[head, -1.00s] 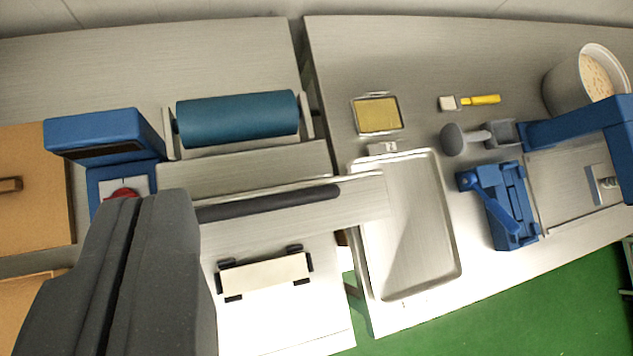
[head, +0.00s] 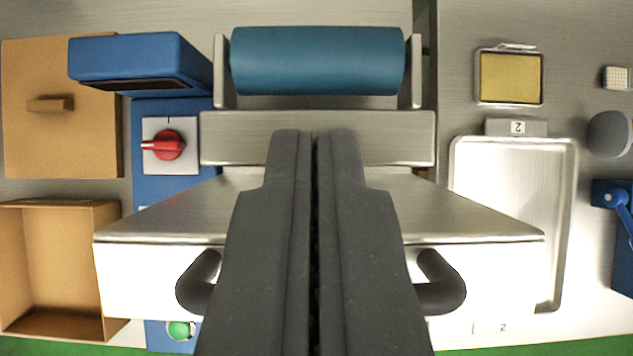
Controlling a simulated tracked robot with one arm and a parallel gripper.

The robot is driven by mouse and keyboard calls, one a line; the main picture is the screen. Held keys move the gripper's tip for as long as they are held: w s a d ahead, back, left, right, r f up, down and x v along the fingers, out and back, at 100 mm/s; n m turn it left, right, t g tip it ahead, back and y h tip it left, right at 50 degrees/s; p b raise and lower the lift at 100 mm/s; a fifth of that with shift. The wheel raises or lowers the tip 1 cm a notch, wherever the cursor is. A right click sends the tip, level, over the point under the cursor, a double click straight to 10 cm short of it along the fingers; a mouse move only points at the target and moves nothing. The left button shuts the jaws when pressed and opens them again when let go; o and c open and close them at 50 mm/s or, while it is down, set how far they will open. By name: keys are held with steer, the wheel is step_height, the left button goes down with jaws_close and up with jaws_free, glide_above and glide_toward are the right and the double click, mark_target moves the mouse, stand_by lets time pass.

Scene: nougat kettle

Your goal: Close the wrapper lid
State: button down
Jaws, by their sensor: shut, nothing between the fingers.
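The wrapper stands ahead of me, with a blue film roll (head: 317,60) at its back and a metal crossbar (head: 225,138) in front of the roll. Its metal lid (head: 165,215) widens toward the camera and looks raised and tilted. A dark bar handle (head: 200,283) runs along the lid's pale front face; its middle is hidden behind my gripper. My gripper (head: 314,135) is shut and empty, centred over the lid, its tips overlapping the crossbar in the picture. I cannot tell whether it touches the lid or handle. The area under the lid is hidden.
At left are a blue housing (head: 140,62) with a red knob (head: 168,145), a green button (head: 179,330) and an open cardboard box (head: 55,265). At right are a metal tray (head: 510,230), a yellow-filled dish (head: 510,78) and part of a blue device (head: 618,200).

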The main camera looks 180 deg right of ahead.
steer(key=shift+s+f+p, duration=0.5)
steer(key=shift+s+f, duration=0.5)
steer(key=shift+s, duration=0.55)
steer(key=shift+f, duration=0.1)
